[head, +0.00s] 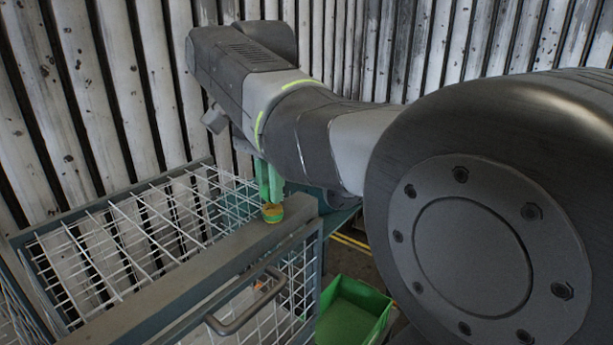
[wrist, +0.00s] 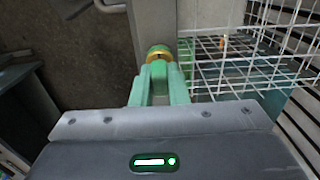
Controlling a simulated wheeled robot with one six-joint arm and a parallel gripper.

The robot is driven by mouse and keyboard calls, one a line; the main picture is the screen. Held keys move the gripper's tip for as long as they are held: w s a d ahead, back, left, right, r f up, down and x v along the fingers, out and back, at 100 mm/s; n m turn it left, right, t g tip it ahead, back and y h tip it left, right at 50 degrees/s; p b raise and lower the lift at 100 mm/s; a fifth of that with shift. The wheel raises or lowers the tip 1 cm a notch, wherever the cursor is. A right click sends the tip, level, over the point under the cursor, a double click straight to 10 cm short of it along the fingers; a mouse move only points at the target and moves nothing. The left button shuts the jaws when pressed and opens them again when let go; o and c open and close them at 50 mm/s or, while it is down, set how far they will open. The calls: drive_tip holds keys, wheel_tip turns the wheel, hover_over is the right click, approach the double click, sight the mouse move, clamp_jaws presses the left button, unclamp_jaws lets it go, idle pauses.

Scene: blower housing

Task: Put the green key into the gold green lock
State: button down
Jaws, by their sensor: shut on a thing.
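The gold and green lock (head: 272,213) sits on top of the grey frame beam of a wire cage in the head view. In the wrist view the lock (wrist: 158,52) shows as a gold ring with green beyond it, straight ahead of the fingertips. My gripper (head: 270,198) points down at the lock, its green fingers right above it. In the wrist view my gripper (wrist: 158,68) is shut, its fingertips close together at the gold ring. The green key is hard to tell from the green fingers and is mostly hidden between them. I cannot tell how deep it sits in the lock.
The wire cage (head: 130,235) has a white mesh top and a grey handle (head: 247,305) on its front. A green bin (head: 350,310) stands on the floor to the right. A corrugated wall (head: 140,90) rises behind. My arm crosses the head view from the right.

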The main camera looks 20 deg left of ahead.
drive_tip(key=shift+f, duration=0.2)
idle(0.5)
drive_tip(key=c, duration=1.3)
unclamp_jaws()
drive_tip(key=shift+c, duration=0.2)
wheel_tip(320, 180, up, 14)
drive_tip(key=p, duration=0.5)
drive_tip(key=shift+f, duration=0.2)
